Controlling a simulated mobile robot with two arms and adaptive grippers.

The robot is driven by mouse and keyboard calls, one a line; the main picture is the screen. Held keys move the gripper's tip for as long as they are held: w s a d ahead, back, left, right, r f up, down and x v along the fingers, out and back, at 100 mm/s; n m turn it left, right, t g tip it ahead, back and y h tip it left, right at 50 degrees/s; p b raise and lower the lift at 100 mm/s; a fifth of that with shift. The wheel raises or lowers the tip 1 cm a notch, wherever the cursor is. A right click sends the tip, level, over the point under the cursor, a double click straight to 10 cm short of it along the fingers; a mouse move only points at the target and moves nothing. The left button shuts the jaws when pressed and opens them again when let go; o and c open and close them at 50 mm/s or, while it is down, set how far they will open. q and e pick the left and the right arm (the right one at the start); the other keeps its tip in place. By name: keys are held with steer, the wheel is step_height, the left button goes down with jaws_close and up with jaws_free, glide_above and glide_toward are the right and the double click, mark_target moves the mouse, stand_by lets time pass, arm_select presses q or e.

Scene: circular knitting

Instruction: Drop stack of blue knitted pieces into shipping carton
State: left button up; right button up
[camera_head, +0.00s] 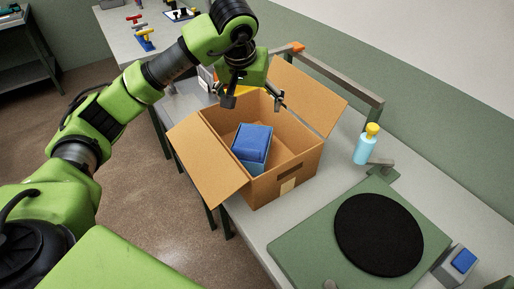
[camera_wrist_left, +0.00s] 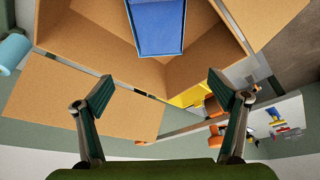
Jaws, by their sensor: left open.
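The stack of blue knitted pieces (camera_head: 252,144) lies inside the open shipping carton (camera_head: 262,190), low in it. The stack also shows at the top of the left wrist view (camera_wrist_left: 158,25), between the carton's walls. My left gripper (camera_head: 252,101) is open and empty above the far side of the carton, apart from the stack. Its two spread fingers show in the left wrist view (camera_wrist_left: 165,95) with nothing between them. The carton's flaps are folded outward. My right gripper is not in view.
A green board with a black round pad (camera_head: 379,234) lies at the right on the grey table. A light blue bottle with a yellow top (camera_head: 366,145) stands behind it. A grey block with a blue top (camera_head: 462,261) is at the lower right. Coloured tools (camera_head: 145,40) lie at the back left.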

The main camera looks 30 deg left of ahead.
arm_select(q)
steer(key=v, duration=1.1)
steer(key=shift+s+r, duration=0.1)
